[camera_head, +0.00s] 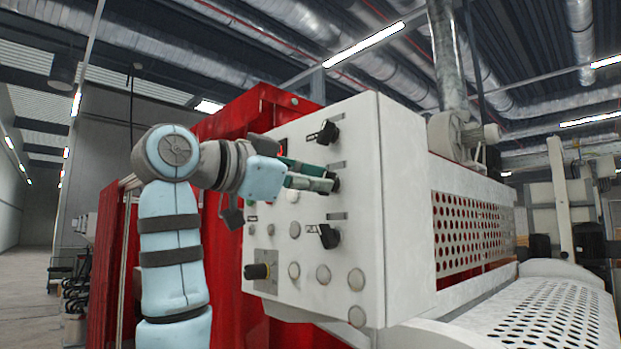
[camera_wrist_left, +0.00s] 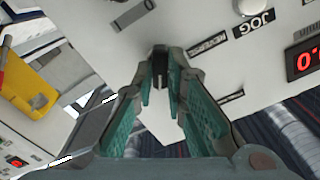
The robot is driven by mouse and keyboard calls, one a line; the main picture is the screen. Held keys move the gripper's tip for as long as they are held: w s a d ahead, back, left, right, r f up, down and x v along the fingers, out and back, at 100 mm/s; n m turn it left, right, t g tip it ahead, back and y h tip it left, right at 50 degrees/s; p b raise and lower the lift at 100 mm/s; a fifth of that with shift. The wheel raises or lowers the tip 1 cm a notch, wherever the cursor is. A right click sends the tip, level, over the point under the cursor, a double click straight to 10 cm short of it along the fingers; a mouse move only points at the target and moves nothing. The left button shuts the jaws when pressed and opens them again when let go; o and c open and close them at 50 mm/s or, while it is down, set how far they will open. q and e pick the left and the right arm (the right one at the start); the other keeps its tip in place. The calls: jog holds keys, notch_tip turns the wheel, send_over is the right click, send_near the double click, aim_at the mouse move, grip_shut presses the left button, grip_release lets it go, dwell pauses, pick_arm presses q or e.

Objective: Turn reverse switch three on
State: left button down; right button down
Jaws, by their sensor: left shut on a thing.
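A white control panel (camera_head: 363,150) carries several black rotary switches. My left gripper (camera_head: 331,180) reaches in from the left and its teal fingers close around the middle switch (camera_head: 336,184) of the right-hand column. In the left wrist view the fingertips sit on both sides of this black switch knob (camera_wrist_left: 160,72), shut on it. A label beside it seems to read REVERSE (camera_wrist_left: 207,46); its number cannot be read. Another switch (camera_head: 327,132) is above and one (camera_head: 328,236) below. The fingers partly hide the held knob. My right gripper is not in view.
A larger black knob (camera_head: 258,271) and several round pale buttons (camera_head: 324,274) are lower on the panel. The wrist view shows a JOG label (camera_wrist_left: 254,22) and a red digital display (camera_wrist_left: 306,60). A perforated guard (camera_head: 470,235) and a roller cover (camera_head: 550,315) stand at right.

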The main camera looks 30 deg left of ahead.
pick_arm(q)
jog(key=shift+r, duration=0.1)
dwell(0.3)
jog(key=c, duration=1.6)
grip_release()
jog(key=shift+w, duration=0.35)
jog(key=v, duration=1.2)
jog(key=shift+w+d, duration=0.1)
jog(key=shift+f, duration=0.2)
